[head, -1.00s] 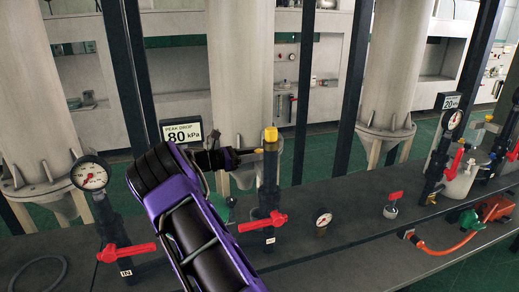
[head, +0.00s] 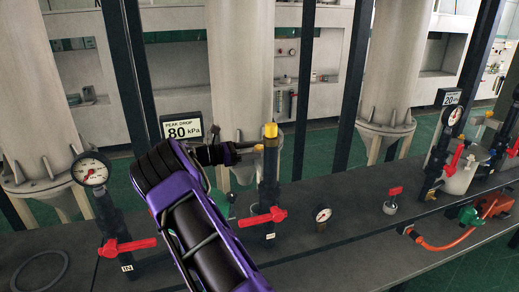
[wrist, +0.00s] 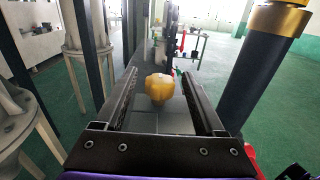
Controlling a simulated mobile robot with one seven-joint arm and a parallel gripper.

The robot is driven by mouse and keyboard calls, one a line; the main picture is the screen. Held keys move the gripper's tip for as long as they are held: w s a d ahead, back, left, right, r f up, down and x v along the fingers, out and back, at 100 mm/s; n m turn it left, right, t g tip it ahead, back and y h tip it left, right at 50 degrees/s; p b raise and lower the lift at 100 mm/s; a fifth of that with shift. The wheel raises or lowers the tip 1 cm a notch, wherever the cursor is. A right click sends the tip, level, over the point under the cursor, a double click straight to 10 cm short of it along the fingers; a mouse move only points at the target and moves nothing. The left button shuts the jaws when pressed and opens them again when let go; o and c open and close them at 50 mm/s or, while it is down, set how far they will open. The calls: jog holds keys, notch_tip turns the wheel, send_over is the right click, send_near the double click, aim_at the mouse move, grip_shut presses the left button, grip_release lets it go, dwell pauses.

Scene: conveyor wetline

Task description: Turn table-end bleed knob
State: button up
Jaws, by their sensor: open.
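A yellow lobed knob (wrist: 159,87) shows in the wrist view between the two dark fingers of my gripper (wrist: 158,76). The fingers are apart, with a gap on either side of the knob, and I see no contact. In the head view my gripper (head: 236,153) points right toward the dark post with a yellow top (head: 270,130). A small yellow piece (head: 258,148) sits at the post's left side, just beyond the fingers. The same kind of yellow-topped dark post (wrist: 279,20) stands close on the right in the wrist view. My purple arm hides part of the bench.
Red-handled valves (head: 263,216) and pressure gauges (head: 91,169) line the grey bench (head: 340,240). A peak drop sign (head: 181,128) stands behind my arm. Large pale columns (head: 390,70) and dark uprights (head: 352,90) rise behind. An orange hose (head: 440,246) lies at right.

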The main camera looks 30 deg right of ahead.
jog(key=v, duration=1.2)
